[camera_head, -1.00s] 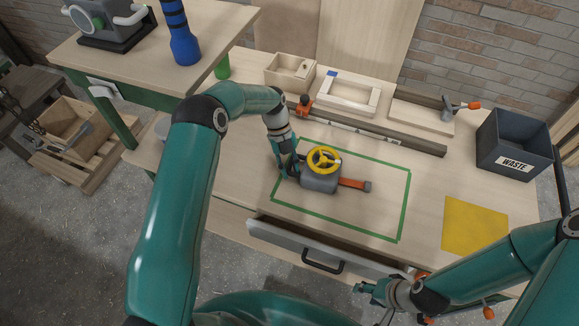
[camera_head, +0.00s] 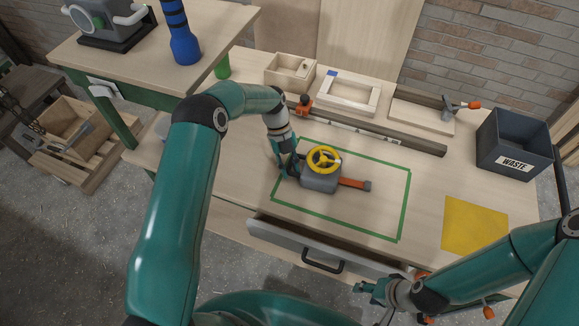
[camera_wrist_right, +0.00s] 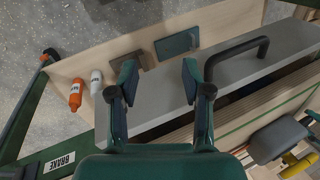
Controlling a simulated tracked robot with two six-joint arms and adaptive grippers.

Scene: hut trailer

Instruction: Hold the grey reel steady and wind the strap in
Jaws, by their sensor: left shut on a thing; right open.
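The grey reel (camera_head: 320,181) sits on the workbench inside a green taped outline, with a yellow hand wheel (camera_head: 324,159) on top. A short orange strap (camera_head: 354,184) sticks out of its right side and ends in a dark grey end piece (camera_head: 367,186). My left gripper (camera_head: 294,168) is shut on the reel's left side; its fingertips are partly hidden. My right gripper (camera_head: 370,287) is open and empty, low in front of the bench near the drawer. In the right wrist view its two fingers (camera_wrist_right: 158,82) are apart, and part of the reel (camera_wrist_right: 277,140) shows at lower right.
A partly open drawer (camera_head: 335,252) with a black handle (camera_head: 323,262) juts from the bench front. A waste bin (camera_head: 514,140) and yellow mat (camera_head: 474,226) are at right. A wooden box (camera_head: 290,72), frame (camera_head: 348,94) and long rail (camera_head: 400,137) lie behind the reel.

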